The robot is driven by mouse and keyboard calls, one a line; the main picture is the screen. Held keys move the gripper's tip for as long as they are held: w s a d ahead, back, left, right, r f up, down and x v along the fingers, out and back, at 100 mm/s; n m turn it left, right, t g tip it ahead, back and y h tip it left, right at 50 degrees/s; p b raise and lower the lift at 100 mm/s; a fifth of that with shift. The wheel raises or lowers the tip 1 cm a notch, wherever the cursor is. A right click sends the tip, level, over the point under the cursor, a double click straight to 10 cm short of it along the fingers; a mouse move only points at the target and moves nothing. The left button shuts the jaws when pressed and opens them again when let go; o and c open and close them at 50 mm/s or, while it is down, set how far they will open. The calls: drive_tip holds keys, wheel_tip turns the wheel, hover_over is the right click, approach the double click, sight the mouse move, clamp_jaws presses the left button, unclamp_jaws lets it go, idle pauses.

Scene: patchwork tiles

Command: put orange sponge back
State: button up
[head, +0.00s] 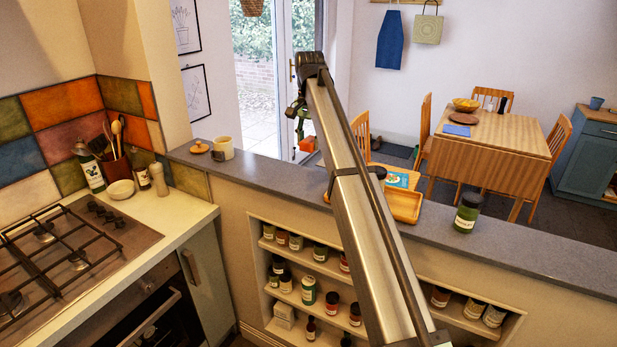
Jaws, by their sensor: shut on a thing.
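My gripper (299,122) is at the far end of my arm, beyond the grey ledge, small and partly hidden by the arm. It is shut on the orange sponge (307,144), of which a small bright orange patch shows just below the fingers, in front of the glass door. The fingers' exact hold is too small to make out.
Shelves below hold several jars. A dining table (493,135) with chairs stands beyond; a hob is at left.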

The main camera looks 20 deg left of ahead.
sight(309, 184)
wheel_tip(309, 184, down, 12)
drive_tip(key=p, duration=0.3)
drive_tip(key=shift+f, duration=0.15)
drive_tip(key=o, duration=1.2)
wheel_tip(309, 184, up, 12)
drive_tip(key=b, duration=0.3)
drive_tip(key=shift+f, duration=0.25)
drive_tip(key=shift+r, duration=0.45)
drive_tip(key=shift+s+d+f, duration=0.1)
